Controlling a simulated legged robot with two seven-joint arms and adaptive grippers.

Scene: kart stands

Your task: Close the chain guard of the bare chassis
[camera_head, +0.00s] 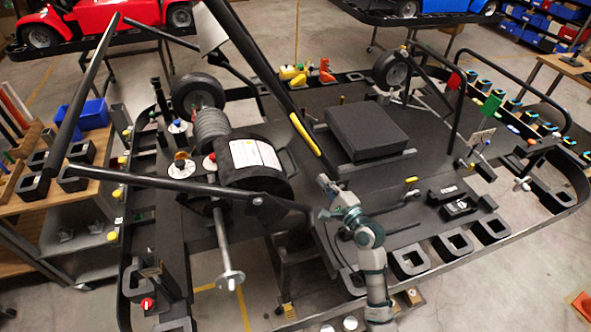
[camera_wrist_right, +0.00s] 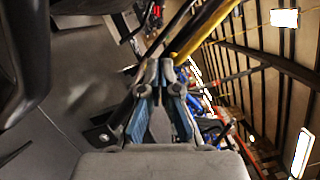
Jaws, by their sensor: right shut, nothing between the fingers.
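The bare chassis (camera_head: 330,97) is a black kart frame with a flat deck and tube rails, filling the middle of the head view. A rounded black housing with a white label (camera_head: 282,187) sits on its left half; I cannot tell for sure which part is the chain guard. A long black bar with a yellow strip (camera_head: 304,134) slants down across the middle. My right gripper (camera_head: 323,181) is near the bar's lower end, shut and empty. In the right wrist view its fingers (camera_wrist_right: 159,72) point toward a yellow bar (camera_wrist_right: 205,30); contact is unclear. My left gripper is out of view.
A flat black box (camera_head: 367,130) lies on the deck right of the bar. Black tubes (camera_head: 165,182) cross the left side. A wooden bench (camera_head: 40,190) with a blue bin stands left. Red (camera_head: 100,14) and blue (camera_head: 410,6) karts stand behind.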

